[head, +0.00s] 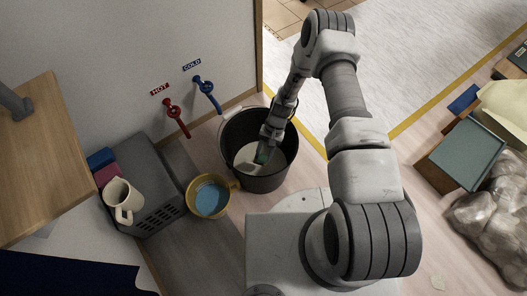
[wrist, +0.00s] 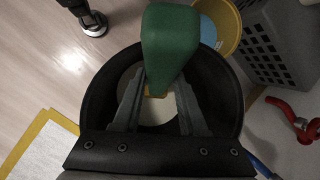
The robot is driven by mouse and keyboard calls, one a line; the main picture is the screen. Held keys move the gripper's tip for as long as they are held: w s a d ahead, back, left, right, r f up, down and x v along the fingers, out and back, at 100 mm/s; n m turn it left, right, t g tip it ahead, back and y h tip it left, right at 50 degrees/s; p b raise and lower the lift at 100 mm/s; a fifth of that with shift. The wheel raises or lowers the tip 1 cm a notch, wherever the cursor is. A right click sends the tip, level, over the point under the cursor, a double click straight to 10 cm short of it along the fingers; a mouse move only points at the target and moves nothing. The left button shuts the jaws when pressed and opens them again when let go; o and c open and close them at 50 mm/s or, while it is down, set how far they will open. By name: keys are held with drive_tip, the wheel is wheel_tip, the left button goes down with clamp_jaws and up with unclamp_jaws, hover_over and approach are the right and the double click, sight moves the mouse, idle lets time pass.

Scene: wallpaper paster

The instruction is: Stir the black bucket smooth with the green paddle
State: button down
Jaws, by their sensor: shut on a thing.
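The black bucket (head: 284,172) stands on the floor below the wall taps, with a pale mass in its bottom. In the wrist view the bucket (wrist: 231,95) surrounds my gripper from below. The green paddle (wrist: 170,40) shows its green end large between my fingers; a little green also shows in the head view (head: 263,156). My gripper (wrist: 155,110) is shut on the paddle and points down into the bucket. The lower part of the paddle is mostly hidden, so I cannot tell how deep it reaches into the pale mass.
A yellow bucket (head: 233,187) with blue contents stands beside the black one. A grey crate (head: 160,217) with a cream jug (head: 122,200) is at left. Red (head: 176,118) and blue (head: 208,93) taps project from the wall. Plastic-wrapped bundles (head: 490,215) lie at right.

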drive_tip(key=s+r+p, duration=0.3)
drive_tip(key=r+p, duration=0.4)
drive_tip(key=r, duration=0.2)
drive_tip(key=s+r+p, duration=0.4)
drive_tip(key=r+p, duration=0.4)
drive_tip(key=r, duration=0.2)
drive_tip(key=shift+s+d+r, duration=0.2)
drive_tip(key=shift+s+d, duration=0.05)
drive_tip(key=shift+d, duration=0.05)
drive_tip(key=shift+r, duration=0.1)
idle(0.5)
drive_tip(key=shift+r+p, duration=1.65)
drive_tip(key=shift+r, duration=0.75)
